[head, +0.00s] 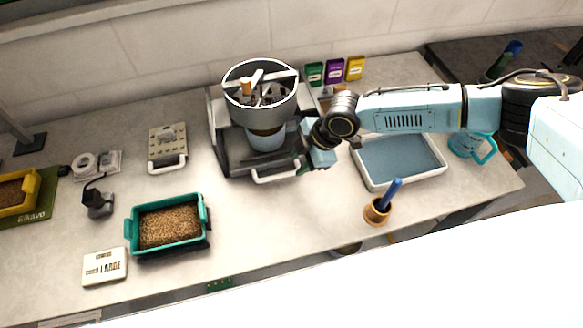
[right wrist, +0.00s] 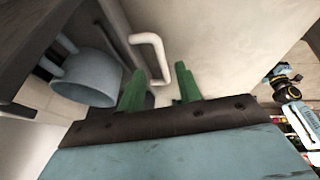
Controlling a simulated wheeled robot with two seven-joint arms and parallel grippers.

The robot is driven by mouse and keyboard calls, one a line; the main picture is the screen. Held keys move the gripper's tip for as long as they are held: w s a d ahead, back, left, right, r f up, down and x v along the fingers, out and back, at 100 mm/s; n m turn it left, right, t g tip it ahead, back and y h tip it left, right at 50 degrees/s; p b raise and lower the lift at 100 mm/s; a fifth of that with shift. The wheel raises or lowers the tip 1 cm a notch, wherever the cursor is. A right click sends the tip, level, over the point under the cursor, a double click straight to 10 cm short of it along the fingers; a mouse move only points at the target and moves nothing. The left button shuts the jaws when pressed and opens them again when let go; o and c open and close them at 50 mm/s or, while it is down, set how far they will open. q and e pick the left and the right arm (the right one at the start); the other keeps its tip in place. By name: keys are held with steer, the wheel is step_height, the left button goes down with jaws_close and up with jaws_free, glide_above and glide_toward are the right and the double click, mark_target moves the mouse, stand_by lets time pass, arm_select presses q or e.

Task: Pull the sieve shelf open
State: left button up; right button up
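A grey machine (head: 228,150) with a round metal hopper (head: 262,112) on top stands at the middle back of the counter. A white handle (head: 276,176) sits low on its front, apparently the sieve shelf's; the shelf looks pushed in. My left gripper is not in view.
A grey plate with a white handle (head: 167,142) lies left of the machine. A teal bin of grains (head: 135,236) stands front left, a white-rimmed blue tray (head: 437,177) right, and a pot with a blue tool (head: 376,212) front right. The counter before the machine is clear.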

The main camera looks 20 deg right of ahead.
mark_target(288, 173)
steer(key=x, duration=0.5)
steer(key=shift+a+f, duration=0.1)
steer(key=shift+f, duration=0.1)
jaws_close()
